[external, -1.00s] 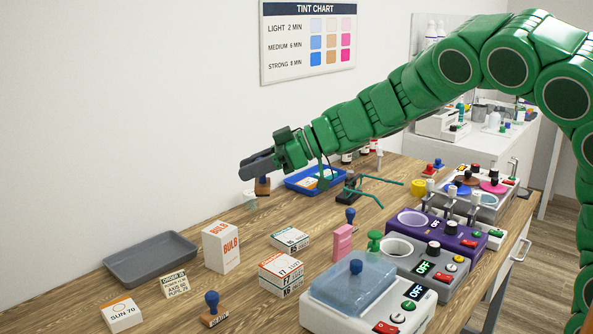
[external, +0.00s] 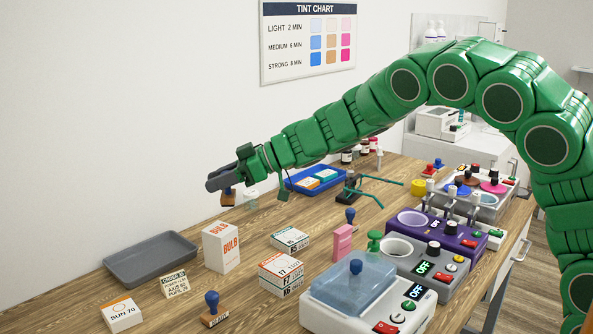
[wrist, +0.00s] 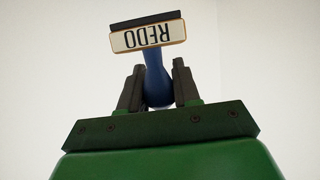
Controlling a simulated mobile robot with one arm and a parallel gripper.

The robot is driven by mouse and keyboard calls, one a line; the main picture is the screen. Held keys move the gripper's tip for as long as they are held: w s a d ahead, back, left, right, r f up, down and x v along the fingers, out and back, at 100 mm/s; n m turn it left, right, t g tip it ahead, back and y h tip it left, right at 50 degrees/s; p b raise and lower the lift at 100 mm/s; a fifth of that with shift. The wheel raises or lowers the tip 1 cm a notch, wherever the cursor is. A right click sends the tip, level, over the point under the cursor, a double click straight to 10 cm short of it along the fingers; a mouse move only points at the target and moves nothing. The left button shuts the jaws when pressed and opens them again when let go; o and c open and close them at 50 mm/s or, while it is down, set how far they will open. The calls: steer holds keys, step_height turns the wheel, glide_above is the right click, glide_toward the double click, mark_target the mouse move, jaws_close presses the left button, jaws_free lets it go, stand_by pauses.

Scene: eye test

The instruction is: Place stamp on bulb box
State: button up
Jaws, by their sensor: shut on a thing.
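My gripper (external: 218,183) is shut on a stamp (external: 228,196) and holds it in the air, well above the table, behind and above the bulb box. The stamp's brown block hangs below the fingers. In the wrist view, its blue handle (wrist: 157,82) is between my fingers (wrist: 157,88), and its label reads REDO, upside down. The bulb box (external: 214,254) is a white carton with red BULB lettering. It stands upright on the table, and no thing shows on its top.
A grey tray (external: 118,272) lies left of the bulb box, with an order card (external: 175,285) in front. Another stamp (external: 212,304) stands near the front. Lens boxes (external: 281,274) stand to the right, beside a pink box (external: 342,243). A blue tray (external: 298,185) lies behind.

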steer(key=shift+w+a+f, duration=0.4)
steer(key=shift+a+f, duration=0.1)
steer(key=shift+f, duration=0.3)
steer(key=shift+w+a+f, duration=0.4)
steer(key=shift+a+f, duration=0.05)
steer(key=shift+f, duration=0.3)
steer(key=shift+w+a+f, duration=0.4)
steer(key=shift+a+f, duration=0.1)
steer(key=shift+f, duration=0.3)
steer(key=shift+w+f, duration=0.1)
steer(key=shift+f, duration=1.5)
steer(key=shift+a+f, duration=0.1)
steer(key=shift+f, duration=0.1)
steer(key=o, duration=1.1)
steer(key=shift+c, duration=0.2)
steer(key=shift+r, duration=0.1)
steer(key=shift+r, duration=0.15)
steer(key=v, duration=1.2)
